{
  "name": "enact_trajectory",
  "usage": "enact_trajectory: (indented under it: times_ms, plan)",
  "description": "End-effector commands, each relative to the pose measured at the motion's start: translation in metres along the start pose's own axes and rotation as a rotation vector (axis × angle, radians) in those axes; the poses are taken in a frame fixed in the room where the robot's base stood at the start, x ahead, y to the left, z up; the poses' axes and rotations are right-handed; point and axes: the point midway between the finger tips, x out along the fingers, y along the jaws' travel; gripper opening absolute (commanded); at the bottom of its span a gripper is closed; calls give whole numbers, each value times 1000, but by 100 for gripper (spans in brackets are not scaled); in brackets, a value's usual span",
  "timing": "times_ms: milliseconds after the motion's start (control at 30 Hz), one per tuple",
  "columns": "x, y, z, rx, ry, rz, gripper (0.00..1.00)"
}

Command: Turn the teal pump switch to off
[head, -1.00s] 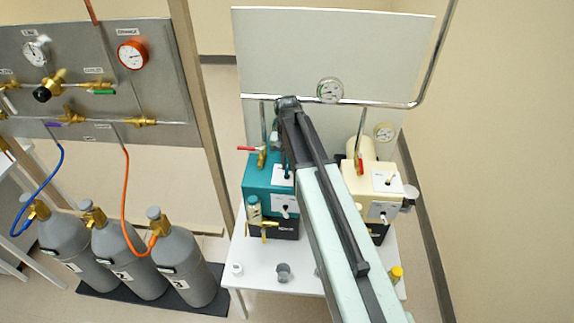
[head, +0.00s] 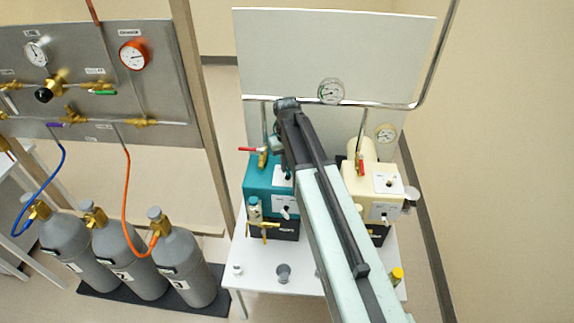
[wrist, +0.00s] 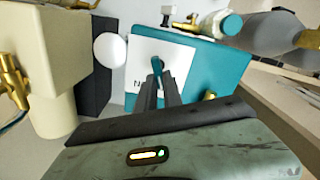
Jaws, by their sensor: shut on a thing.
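The teal pump (head: 258,176) stands on the white bench, left of the cream pump. In the wrist view its teal body (wrist: 212,62) carries a white switch plate (wrist: 180,60). A small dark teal switch lever (wrist: 157,65) stands on this plate. My gripper (wrist: 158,78) is over the plate, with its two dark fingers shut on the lever. The fingers hide the lever's lower part and part of the plate's lettering, so I cannot read its position. In the head view my arm covers the gripper and part of the pump.
The cream pump (head: 363,185) stands close on the right. A red-handled valve (head: 262,154) rises behind the teal pump. Grey gas cylinders (head: 190,265) stand on the floor at the left. The bench front (head: 262,283) holds a few small items.

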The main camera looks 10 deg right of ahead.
Motion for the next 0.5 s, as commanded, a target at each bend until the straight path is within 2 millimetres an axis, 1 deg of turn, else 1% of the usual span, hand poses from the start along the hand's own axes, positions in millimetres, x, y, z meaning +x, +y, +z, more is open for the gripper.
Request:
enact_trajectory:
  times_ms: [200,500]
  plan:
    - [0,-1,0,-76,0,0,0]
    - [0,-1,0,-104,0,0,0]
